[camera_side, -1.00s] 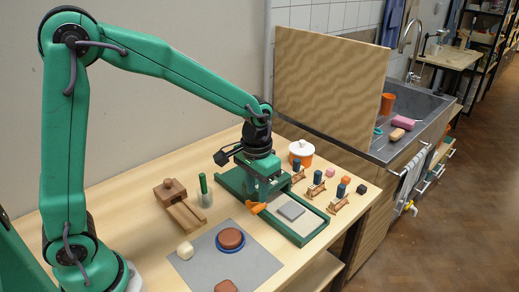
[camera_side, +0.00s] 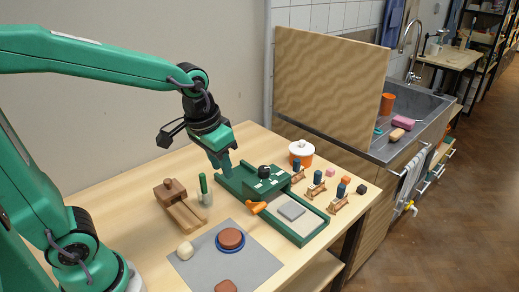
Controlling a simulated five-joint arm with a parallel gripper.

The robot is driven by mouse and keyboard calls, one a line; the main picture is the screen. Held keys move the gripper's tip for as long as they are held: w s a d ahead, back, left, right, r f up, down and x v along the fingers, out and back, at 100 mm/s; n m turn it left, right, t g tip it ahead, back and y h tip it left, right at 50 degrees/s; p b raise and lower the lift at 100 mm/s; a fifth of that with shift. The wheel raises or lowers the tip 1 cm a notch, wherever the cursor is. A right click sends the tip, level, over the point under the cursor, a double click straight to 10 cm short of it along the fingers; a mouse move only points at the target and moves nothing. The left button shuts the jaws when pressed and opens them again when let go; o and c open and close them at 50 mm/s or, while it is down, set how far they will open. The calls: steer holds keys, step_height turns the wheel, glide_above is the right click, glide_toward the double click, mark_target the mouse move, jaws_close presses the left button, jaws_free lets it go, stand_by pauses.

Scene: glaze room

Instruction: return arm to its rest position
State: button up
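In the tray, a green block with a black knob (camera_side: 264,171) stands at the far end, apart from the gripper. An orange piece (camera_side: 256,207) sticks out at the tray's left edge.
Left of the tray are a wooden block tool (camera_side: 172,192) and a jar with a green stick (camera_side: 204,192). A grey mat (camera_side: 260,268) holds a brown lump on a blue dish (camera_side: 230,239). A wooden board (camera_side: 330,90) rises behind.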

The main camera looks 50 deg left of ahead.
steer(key=s+a+r+t, duration=0.2)
steer(key=s+r+t, duration=0.1)
steer(key=s, duration=0.6)
steer(key=shift+a+r, duration=0.2)
steer(key=shift+a, duration=0.2)
steer(key=shift+s, duration=0.1)
stand_by(0.9)
